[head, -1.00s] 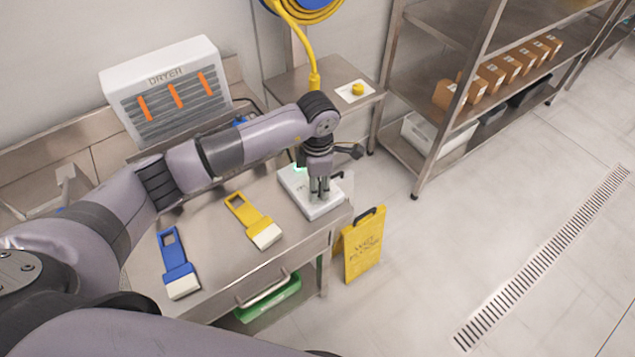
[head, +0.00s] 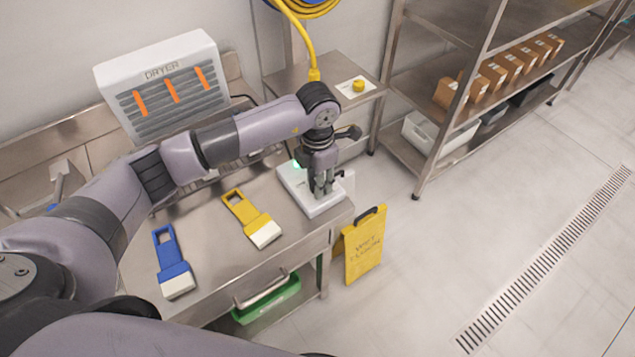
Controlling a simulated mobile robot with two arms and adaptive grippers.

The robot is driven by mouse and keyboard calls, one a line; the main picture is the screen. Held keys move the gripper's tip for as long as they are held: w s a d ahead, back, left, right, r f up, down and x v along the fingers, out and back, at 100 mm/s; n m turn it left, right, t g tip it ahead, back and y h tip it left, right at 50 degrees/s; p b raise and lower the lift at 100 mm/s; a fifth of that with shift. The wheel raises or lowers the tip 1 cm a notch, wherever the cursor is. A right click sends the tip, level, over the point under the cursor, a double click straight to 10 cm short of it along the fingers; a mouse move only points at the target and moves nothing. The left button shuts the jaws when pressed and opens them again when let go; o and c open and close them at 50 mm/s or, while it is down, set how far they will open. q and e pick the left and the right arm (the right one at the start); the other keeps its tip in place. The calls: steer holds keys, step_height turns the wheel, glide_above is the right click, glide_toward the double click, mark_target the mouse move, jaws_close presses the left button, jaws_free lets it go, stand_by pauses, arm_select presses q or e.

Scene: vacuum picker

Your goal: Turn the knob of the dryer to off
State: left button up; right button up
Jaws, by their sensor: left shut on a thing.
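The dryer (head: 160,75) is a white unit with grey louvres and orange strips, standing against the wall at the back left. A white control box (head: 318,210) with a small green light lies at the right end of the steel table. My left gripper (head: 322,192) points down onto this box, its fingers shut on the knob. The knob itself is hidden by the fingers, so its setting cannot be read. My right gripper is not in view.
A yellow scraper (head: 250,218) and a blue scraper (head: 172,262) lie on the steel table (head: 215,270). A yellow wet-floor sign (head: 364,245) stands beside it. A side table holds a plate with a yellow knob (head: 358,86). Shelving (head: 428,158) stands right; the floor beyond is open.

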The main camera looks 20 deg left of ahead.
arm_select(q)
steer(key=n+b, duration=0.2)
steer(key=n, duration=0.2)
steer(key=shift+n, duration=0.3)
steer(key=n+b, duration=0.1)
steer(key=n, duration=0.3)
steer(key=shift+n, duration=0.3)
steer(key=o, duration=1.1)
steer(key=shift+o, duration=0.2)
steer(key=shift+r, duration=0.15)
step_height(320, 180, up, 12)
